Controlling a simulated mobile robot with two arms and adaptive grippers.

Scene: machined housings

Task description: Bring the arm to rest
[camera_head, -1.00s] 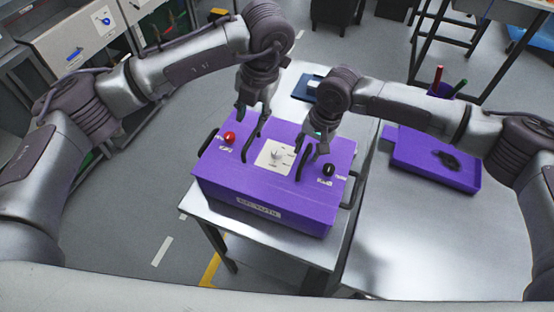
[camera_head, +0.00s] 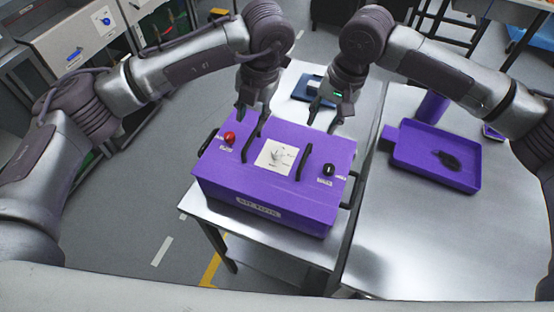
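My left gripper (camera_head: 252,116) hangs with its fingers pointing down, over the far left part of the purple box (camera_head: 262,192). Its fingers look apart, with nothing seen between them. My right gripper (camera_head: 324,116) hangs near the far right edge of the box, fingers spread and empty. The box stands on a metal table. Its top has a red knob (camera_head: 229,138), a white panel with a dial (camera_head: 276,156), a black knob (camera_head: 328,169) and black handles.
A purple tray (camera_head: 421,173) with a dark part (camera_head: 447,160) in it sits on the right-hand metal table (camera_head: 420,240). A purple cup (camera_head: 433,106) stands behind the tray. A blue item (camera_head: 304,88) lies behind the box. The right-hand table's near part is clear.

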